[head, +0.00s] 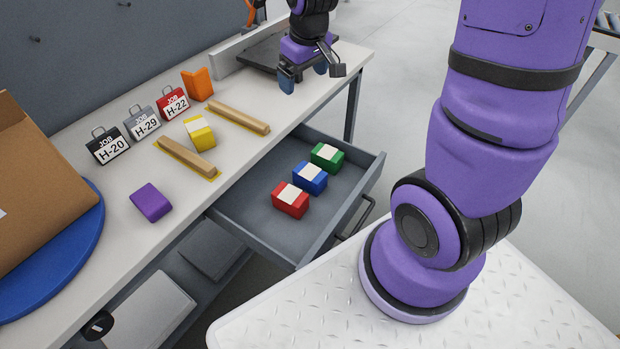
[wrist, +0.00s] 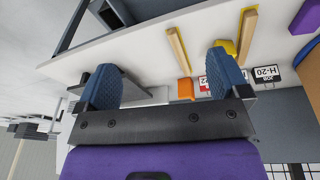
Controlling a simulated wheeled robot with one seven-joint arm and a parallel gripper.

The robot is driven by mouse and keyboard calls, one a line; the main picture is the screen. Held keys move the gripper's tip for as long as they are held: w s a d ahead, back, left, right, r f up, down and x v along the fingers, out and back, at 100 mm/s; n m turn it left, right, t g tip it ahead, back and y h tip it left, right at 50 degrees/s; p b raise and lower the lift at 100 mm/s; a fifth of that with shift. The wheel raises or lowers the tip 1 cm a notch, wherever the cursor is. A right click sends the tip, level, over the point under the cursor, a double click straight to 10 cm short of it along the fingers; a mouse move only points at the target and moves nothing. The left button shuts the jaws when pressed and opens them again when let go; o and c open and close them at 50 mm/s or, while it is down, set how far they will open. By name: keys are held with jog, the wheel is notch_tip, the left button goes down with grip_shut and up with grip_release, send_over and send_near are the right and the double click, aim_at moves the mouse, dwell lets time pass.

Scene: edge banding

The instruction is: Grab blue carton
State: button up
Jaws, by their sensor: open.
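The blue carton (head: 310,178) has a white label on top. It lies in the open drawer (head: 252,232) in the head view, between a red carton (head: 290,202) and a green carton (head: 327,157). My gripper (head: 303,80) is open and empty above the far end of the bench, well apart from the drawer. Its two blue fingers also show spread in the wrist view (wrist: 160,85). The blue carton cannot be made out in the wrist view.
On the bench (head: 110,225) are a yellow carton (head: 200,133), a purple block (head: 151,203), two wooden strips (head: 187,157), job tags (head: 173,103) and an orange bracket (head: 198,83). A cardboard box (head: 40,190) stands on a blue disc (head: 75,262) at left. The drawer's front half has free room.

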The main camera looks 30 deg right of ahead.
jog(key=w+d+f+n+g, duration=0.1)
jog(key=w+d+f, duration=0.15)
jog(key=f, duration=1.15)
jog(key=g, duration=0.1)
send_over(308, 170)
jog(key=shift+n, duration=0.4)
jog(key=f, duration=1.2)
jog(key=shift+s+d+f, duration=0.1)
jog(key=shift+s+f, duration=0.25)
notch_tip(308, 170, down, 5)
jog(key=shift+r, duration=0.2)
jog(key=shift+w+f, duration=0.15)
jog(key=shift+f, duration=1.5)
jog(key=shift+w+f, duration=0.1)
jog(key=shift+f, duration=1.55)
jog(key=c, duration=1.1)
jog(key=shift+r, duration=0.1)
